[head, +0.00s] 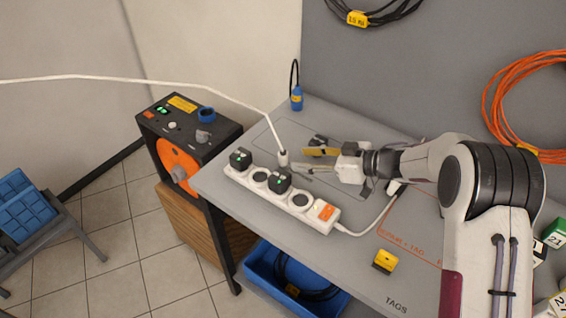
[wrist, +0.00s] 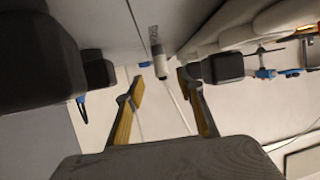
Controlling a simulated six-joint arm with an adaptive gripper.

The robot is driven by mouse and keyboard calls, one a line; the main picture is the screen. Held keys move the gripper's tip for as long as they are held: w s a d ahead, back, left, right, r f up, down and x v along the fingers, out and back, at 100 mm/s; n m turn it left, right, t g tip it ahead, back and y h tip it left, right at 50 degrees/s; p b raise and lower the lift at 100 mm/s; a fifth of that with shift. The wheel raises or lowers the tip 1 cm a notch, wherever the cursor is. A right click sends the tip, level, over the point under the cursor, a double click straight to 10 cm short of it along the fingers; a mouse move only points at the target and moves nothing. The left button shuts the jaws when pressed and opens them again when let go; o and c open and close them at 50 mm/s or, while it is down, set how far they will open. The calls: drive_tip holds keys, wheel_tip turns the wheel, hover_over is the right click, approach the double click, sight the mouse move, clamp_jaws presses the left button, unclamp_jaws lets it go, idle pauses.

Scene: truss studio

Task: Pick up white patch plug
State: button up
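The white patch plug (head: 283,158) stands upright on the grey table, behind the power strip, with a white cable running up from it to the left. In the wrist view the plug (wrist: 160,65) shows just beyond the gap between the fingers, with a blue part beside it. My gripper (head: 306,160) is open and empty, just right of the plug in the head view. Its yellow-padded fingers (wrist: 161,85) are spread in the wrist view, and I see no contact with the plug.
A white power strip (head: 298,201) with black plugs lies close in front. A blue-based cable loop (head: 296,101) stands at the back corner. A yellow block (head: 385,261) sits near the front. A blue bin (head: 262,270) is below the table edge. An orange reel unit (head: 172,160) stands left.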

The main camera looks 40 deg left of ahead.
sight(283, 158)
drive_tip(key=shift+x, duration=1.3)
drive_tip(key=shift+a, duration=0.1)
drive_tip(key=shift+x, duration=2.5)
drive_tip(key=shift+s+f, duration=0.1)
drive_tip(key=shift+s, duration=0.05)
clamp_jaws()
